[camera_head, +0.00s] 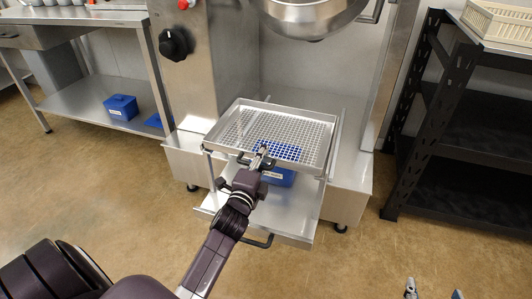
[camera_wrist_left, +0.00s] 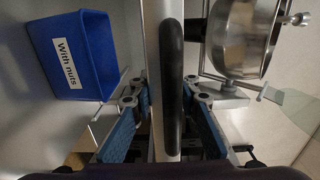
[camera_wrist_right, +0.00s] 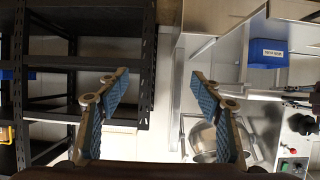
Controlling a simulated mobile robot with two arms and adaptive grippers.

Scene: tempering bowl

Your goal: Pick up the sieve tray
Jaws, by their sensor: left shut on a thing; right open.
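The sieve tray (camera_head: 238,127) is a shallow metal tray with a perforated bottom, set in the machine under the bowl. My left gripper (camera_head: 261,154) is at the middle of its front edge, shut on its front handle. In the left wrist view the tray's edge (camera_wrist_left: 158,60) and the black handle (camera_wrist_left: 172,75) run upright between the fingers (camera_wrist_left: 164,110); the exact contact is partly hidden. My right gripper (camera_head: 432,294) shows only its fingertips at the bottom right of the head view. In the right wrist view it is open and empty (camera_wrist_right: 160,95).
A blue box (camera_head: 279,177), labelled "With nuts" in the left wrist view (camera_wrist_left: 92,55), stands on the lower shelf (camera_head: 285,222) beneath the tray. The metal bowl (camera_head: 310,15) hangs above. A black rack (camera_head: 425,110) stands right, a steel table (camera_head: 95,105) left. The floor in front is clear.

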